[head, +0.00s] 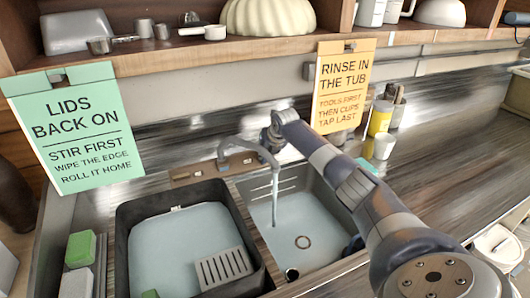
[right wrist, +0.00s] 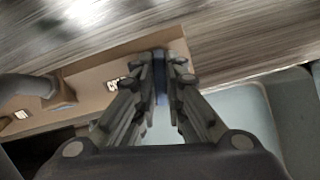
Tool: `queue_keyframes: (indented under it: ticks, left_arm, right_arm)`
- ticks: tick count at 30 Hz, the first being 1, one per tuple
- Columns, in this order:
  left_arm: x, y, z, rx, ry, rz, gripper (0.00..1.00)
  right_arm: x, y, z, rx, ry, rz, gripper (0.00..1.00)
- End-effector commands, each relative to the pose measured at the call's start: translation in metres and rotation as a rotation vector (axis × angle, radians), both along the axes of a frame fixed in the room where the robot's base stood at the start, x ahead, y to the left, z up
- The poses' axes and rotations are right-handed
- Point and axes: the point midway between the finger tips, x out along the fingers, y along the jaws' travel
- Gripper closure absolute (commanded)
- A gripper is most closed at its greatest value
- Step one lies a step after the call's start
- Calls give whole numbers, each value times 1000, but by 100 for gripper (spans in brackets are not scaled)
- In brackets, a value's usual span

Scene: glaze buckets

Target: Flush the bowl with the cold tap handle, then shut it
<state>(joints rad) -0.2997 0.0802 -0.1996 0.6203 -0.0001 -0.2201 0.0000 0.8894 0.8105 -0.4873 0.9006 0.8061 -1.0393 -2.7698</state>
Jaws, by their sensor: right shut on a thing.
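My right gripper (right wrist: 162,82) is shut on the blue cold tap handle (right wrist: 159,72), which stands on the brown tap deck (right wrist: 100,78). In the head view my right arm reaches across to the tap from the right, and the handle is hidden behind it. The grey tap spout (head: 250,146) points over the right-hand bowl (head: 318,205). A stream of water (head: 275,195) falls from it into the bowl. My left gripper is not in view.
A dark tub (head: 128,240) with water and a slotted grey piece (head: 223,268) fills the left side. A green sponge (head: 81,249) lies left of it. Cups and a yellow container (head: 380,118) stand behind my right arm. Signs hang from the shelf above.

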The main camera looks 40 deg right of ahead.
Motion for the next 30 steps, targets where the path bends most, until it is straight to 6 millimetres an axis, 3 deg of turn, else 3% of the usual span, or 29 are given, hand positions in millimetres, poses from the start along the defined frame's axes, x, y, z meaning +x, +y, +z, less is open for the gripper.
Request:
queue_keyframes:
  ticks: [4, 5, 7, 20, 30]
  left_arm:
    - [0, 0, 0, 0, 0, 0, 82]
    - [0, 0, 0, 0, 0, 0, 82]
    - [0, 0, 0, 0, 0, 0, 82]
    - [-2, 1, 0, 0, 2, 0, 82]
    - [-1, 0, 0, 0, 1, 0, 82]
  right_arm:
    - [0, -1, 1, 0, -2, -1, 100]
    - [0, -1, 1, 0, -2, -2, 82]
    - [0, -1, 1, 0, -2, -2, 69]
    - [-2, 0, 3, 1, -2, -3, 69]
    - [-22, 6, 32, -2, -3, 0, 69]
